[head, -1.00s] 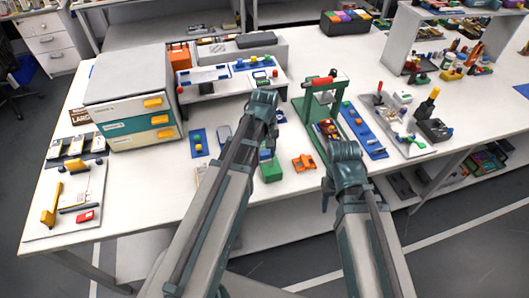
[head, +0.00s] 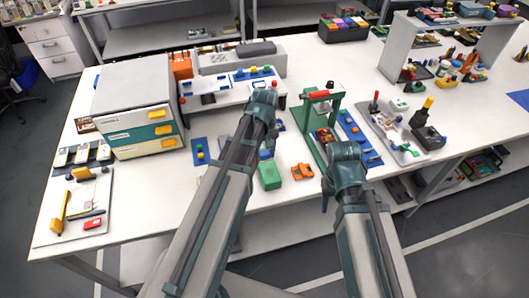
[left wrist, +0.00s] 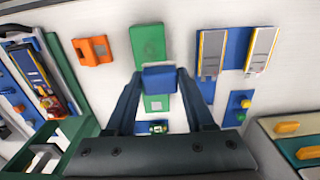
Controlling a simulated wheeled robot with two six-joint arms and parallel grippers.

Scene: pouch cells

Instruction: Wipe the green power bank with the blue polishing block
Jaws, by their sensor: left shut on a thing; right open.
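The green power bank (head: 270,176) lies flat on the white table near its front edge. In the left wrist view the power bank (left wrist: 148,45) shows just beyond my fingertips. My left gripper (left wrist: 160,75) is shut on the blue polishing block (left wrist: 160,82). The block overlaps the near part of the power bank in this view; I cannot tell whether they touch. My left gripper (head: 269,142) shows in the head view over the far end of the power bank. My right gripper (head: 326,192) is open and empty, at the table's front edge.
An orange part (head: 302,171) lies right of the power bank. A green press frame (head: 306,128) stands behind it. A small blue plate (head: 198,151) and a drawer cabinet (head: 135,105) are to the left. Bare tabletop (head: 225,205) lies at the front left.

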